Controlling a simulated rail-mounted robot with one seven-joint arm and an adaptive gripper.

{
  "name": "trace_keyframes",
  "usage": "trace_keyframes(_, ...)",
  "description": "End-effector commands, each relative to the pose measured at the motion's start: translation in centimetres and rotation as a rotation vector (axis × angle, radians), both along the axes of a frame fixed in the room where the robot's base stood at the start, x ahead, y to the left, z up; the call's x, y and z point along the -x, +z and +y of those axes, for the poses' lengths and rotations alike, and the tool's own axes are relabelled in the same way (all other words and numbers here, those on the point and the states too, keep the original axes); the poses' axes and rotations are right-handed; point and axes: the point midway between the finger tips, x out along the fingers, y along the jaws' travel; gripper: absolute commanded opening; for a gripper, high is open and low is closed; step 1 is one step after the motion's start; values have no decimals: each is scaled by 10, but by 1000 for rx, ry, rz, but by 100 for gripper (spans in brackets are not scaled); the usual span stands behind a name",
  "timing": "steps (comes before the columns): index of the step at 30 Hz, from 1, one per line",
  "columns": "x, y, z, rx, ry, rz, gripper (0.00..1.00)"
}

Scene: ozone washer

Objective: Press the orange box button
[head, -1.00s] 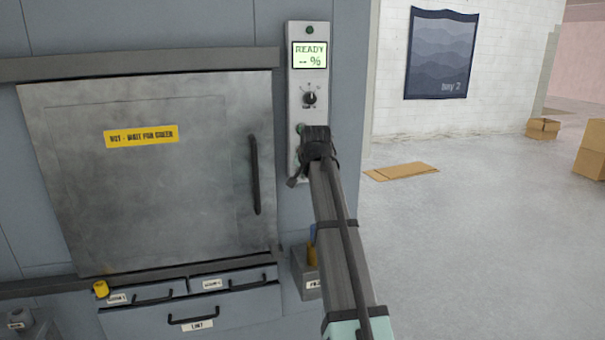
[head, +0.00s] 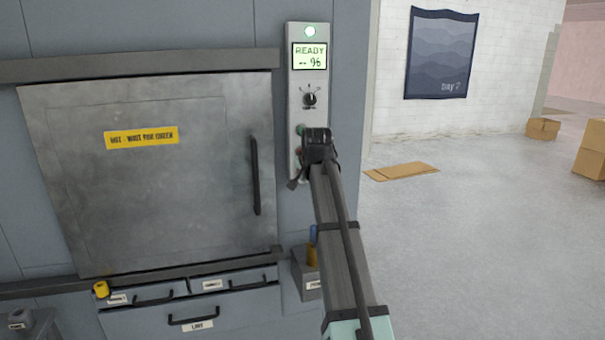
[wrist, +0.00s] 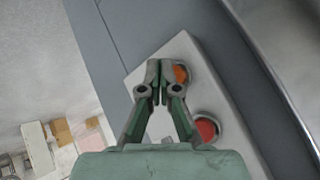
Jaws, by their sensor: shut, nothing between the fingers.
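An orange round button (wrist: 181,74) sits on a pale control panel in the wrist view. My gripper (wrist: 159,72) is shut and empty, with its fingertips at the left side of the orange button and partly covering it. I cannot tell whether they touch it. A red round button (wrist: 206,128) is lower on the same panel, right of my fingers. In the head view my gripper (head: 317,136) is in front of the lower part of the control panel (head: 296,108), and my arm hides the orange button there.
A metal door (head: 75,200) with a black handle (head: 255,175) is left of the panel. Flat cardboard (head: 400,172) lies on open floor to the right.

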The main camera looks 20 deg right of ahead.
Motion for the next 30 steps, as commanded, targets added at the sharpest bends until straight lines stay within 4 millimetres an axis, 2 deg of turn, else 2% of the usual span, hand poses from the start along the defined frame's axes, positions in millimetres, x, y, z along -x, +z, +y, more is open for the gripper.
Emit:
trace_keyframes(17,10,0,1,0,0,0,0)
trace_keyframes(30,48,1,7,-1,-1,0,0)
